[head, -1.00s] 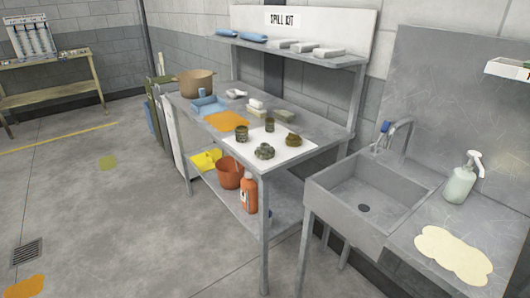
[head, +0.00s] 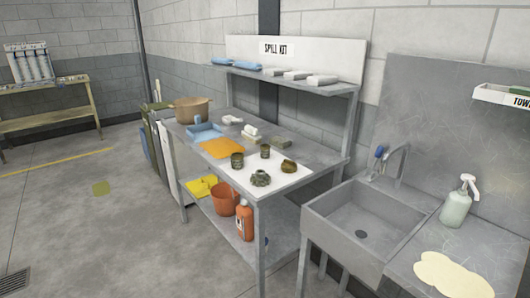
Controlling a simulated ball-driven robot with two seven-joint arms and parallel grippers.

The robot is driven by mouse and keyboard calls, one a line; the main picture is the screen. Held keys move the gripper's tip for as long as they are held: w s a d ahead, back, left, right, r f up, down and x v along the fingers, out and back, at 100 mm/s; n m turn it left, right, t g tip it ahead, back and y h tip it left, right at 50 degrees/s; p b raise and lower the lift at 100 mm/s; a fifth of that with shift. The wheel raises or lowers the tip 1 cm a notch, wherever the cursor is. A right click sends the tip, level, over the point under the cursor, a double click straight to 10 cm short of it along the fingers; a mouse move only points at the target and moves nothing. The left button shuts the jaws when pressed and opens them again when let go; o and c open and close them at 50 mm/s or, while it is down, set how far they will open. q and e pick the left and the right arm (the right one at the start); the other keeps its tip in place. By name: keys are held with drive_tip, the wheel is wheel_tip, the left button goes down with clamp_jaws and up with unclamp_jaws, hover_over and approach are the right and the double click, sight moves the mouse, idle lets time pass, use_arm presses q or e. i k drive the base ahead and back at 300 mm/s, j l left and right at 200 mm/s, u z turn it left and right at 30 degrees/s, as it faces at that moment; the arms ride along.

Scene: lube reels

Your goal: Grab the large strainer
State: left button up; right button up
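Several small dark olive-brown parts stand on a white mat (head: 284,178) at the front of the grey workbench. Two look like upright cylindrical strainers: a larger one (head: 237,160) at the mat's left and a smaller one (head: 265,151) behind it to the right. A ridged round part (head: 260,178) sits at the front of the mat. A brownish round part (head: 288,166) sits to the right. They are small in view, so fine detail is unclear. Neither gripper is in view.
A sink (head: 365,225) stands at right.

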sight(237, 158)
drive_tip(key=i+j+z, duration=0.3)
drive_tip(key=i, duration=0.2)
drive_tip(key=i+j+z, duration=0.3)
drive_tip(key=i, duration=0.15)
drive_tip(key=i+l, duration=0.05)
drive_tip(key=l, duration=0.05)
